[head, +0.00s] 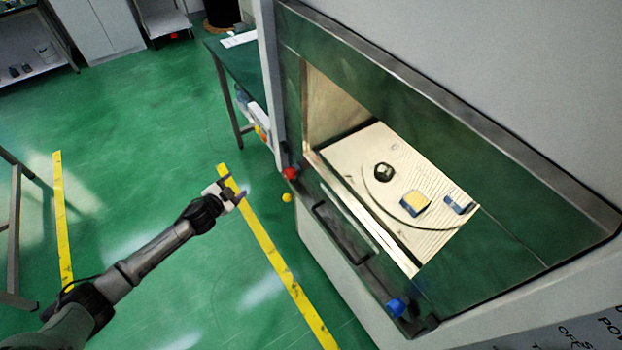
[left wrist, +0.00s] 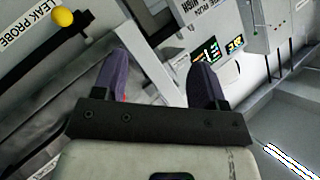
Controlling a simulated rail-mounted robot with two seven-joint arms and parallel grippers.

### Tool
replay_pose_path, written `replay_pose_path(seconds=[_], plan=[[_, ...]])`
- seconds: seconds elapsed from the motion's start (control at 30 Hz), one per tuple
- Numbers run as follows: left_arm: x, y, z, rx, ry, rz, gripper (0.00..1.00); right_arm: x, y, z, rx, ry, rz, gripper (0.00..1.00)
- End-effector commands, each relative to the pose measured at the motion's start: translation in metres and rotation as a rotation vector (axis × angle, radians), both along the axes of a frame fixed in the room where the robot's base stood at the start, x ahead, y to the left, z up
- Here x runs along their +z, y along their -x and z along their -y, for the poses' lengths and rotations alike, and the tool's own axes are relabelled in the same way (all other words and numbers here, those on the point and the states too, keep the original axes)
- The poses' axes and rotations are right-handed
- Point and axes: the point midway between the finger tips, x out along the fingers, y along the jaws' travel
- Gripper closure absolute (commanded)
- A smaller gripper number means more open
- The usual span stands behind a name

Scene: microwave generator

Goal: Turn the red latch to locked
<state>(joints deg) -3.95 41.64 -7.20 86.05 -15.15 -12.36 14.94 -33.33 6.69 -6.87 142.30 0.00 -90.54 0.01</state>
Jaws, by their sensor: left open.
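The red latch (head: 290,173) shows as a small red knob at the near left corner of the machine's open front, in the head view. My left gripper (head: 232,188) is open and empty. It is in the air to the left of the red latch, with a clear gap between them. In the left wrist view the two fingers (left wrist: 160,76) stand wide apart with nothing held between them. A tiny red spot shows beside the left finger there, and I cannot tell if it is the latch. My right gripper is not in view.
A yellow knob (head: 286,198) sits just below the red latch; a yellow ball (left wrist: 63,17) shows by a "LEAK PROBE" label. A blue knob (head: 397,307) and dark handle (head: 341,233) are farther along the front. A green table (head: 236,75) stands behind.

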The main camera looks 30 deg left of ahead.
Motion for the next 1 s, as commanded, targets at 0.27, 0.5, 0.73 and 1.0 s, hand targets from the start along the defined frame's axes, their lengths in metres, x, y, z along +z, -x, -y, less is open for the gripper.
replay_pose_path(seconds=[0.27, 0.5, 0.73, 1.0], plan=[[0.017, 0.002, 0.047, -0.347, 0.186, 0.200, 0.34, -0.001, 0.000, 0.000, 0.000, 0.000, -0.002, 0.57], [0.034, 0.009, 0.073, -0.504, 0.313, 0.275, 0.34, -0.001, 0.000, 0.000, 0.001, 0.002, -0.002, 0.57], [0.035, -0.009, 0.082, -0.504, 0.351, 0.277, 0.34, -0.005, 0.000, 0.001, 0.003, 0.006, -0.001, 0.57], [0.035, -0.055, 0.103, -0.504, 0.350, 0.277, 0.34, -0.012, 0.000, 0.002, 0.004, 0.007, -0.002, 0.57]])
